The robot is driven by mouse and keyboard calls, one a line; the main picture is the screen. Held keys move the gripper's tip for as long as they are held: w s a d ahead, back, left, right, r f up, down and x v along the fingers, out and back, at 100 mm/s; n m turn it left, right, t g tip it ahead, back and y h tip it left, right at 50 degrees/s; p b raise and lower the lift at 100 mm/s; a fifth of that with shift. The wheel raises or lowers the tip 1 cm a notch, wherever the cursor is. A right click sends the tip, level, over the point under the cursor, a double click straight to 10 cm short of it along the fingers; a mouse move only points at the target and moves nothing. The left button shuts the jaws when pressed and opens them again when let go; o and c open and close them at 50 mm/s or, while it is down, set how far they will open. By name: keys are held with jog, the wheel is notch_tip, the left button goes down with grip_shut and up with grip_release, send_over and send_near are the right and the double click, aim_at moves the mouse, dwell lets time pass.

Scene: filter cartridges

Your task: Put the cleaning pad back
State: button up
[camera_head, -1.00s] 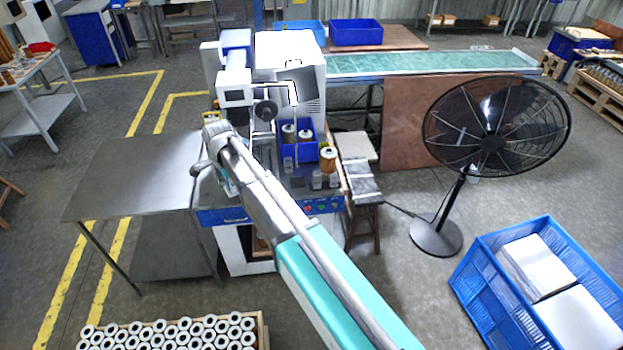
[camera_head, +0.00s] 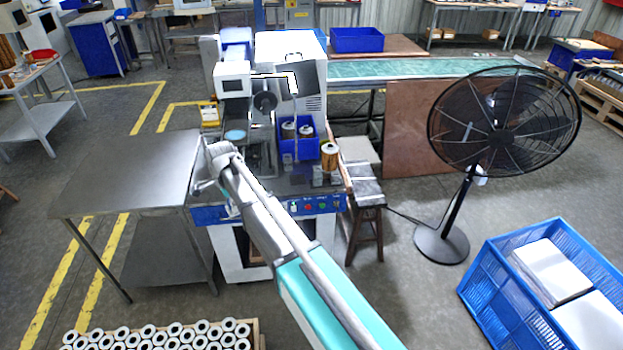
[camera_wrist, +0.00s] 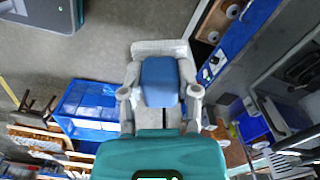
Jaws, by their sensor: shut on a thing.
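My gripper (camera_head: 207,172) is at the front left of the machine, by the right edge of the metal side table, in the head view. In the wrist view my gripper (camera_wrist: 160,100) is shut, with a finger on each side of a blue block. This block, which I take to be the cleaning pad (camera_wrist: 160,80), has a whitish piece beyond it. The pad hangs clear of any surface, as far as I can tell. In the head view I cannot make the pad out clearly. A light-blue round spot (camera_head: 236,134) shows on the machine's deck behind my gripper.
The white machine (camera_head: 290,55) holds a blue bin (camera_head: 286,150) with cartridges, and one cartridge (camera_head: 329,158) stands beside it. The metal side table (camera_head: 130,170) is bare. A stool (camera_head: 363,190) and a large fan (camera_head: 500,130) stand to the right.

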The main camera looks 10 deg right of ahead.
jog(key=shift+f+b, duration=1.65)
jog(key=shift+f, duration=0.55)
